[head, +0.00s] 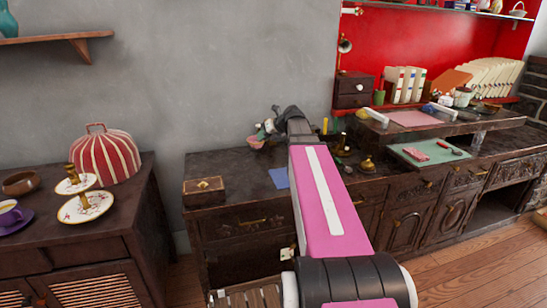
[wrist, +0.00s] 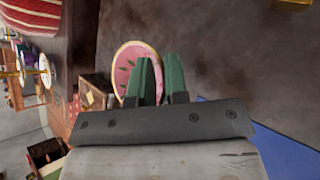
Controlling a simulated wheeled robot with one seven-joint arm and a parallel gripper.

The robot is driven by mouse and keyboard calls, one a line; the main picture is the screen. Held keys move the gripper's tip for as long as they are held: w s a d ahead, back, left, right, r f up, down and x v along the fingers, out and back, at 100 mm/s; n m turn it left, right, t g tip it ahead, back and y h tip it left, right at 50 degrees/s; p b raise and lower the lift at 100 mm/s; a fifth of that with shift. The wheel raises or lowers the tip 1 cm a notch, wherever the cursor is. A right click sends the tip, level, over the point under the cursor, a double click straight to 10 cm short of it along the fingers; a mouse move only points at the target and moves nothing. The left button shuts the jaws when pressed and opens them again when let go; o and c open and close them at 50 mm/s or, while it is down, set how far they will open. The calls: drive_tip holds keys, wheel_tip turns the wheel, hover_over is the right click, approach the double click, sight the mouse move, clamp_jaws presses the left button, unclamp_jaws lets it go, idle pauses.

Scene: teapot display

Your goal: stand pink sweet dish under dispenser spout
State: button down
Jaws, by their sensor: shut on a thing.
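The pink sweet dish (wrist: 127,68) is round, with dark green marks and a cream rim, and shows in the wrist view. My gripper (wrist: 164,62) has green fingers shut on the dish's edge; the fingers hide part of it. In the head view my gripper (head: 268,130) is by the grey wall, over the far left part of the dark counter, and a small pink patch of the dish (head: 269,125) shows there. I cannot make out the dispenser spout for certain in either view.
A wooden box (head: 204,191) and a blue sheet (head: 279,178) lie on the counter. Small brass and dark items stand right of my arm. A raised shelf (head: 440,127) and green mat (head: 430,154) are farther right. A striped dome (head: 103,155) is on the left cabinet.

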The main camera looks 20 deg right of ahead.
hover_over(282, 157)
drive_tip(key=f, duration=0.6)
drive_tip(key=shift+s+f, duration=0.2)
drive_tip(key=shift+f, duration=2.2)
drive_tip(key=c, duration=1.4)
unclamp_jaws()
drive_tip(key=v, duration=1.2)
drive_tip(key=shift+d, duration=0.1)
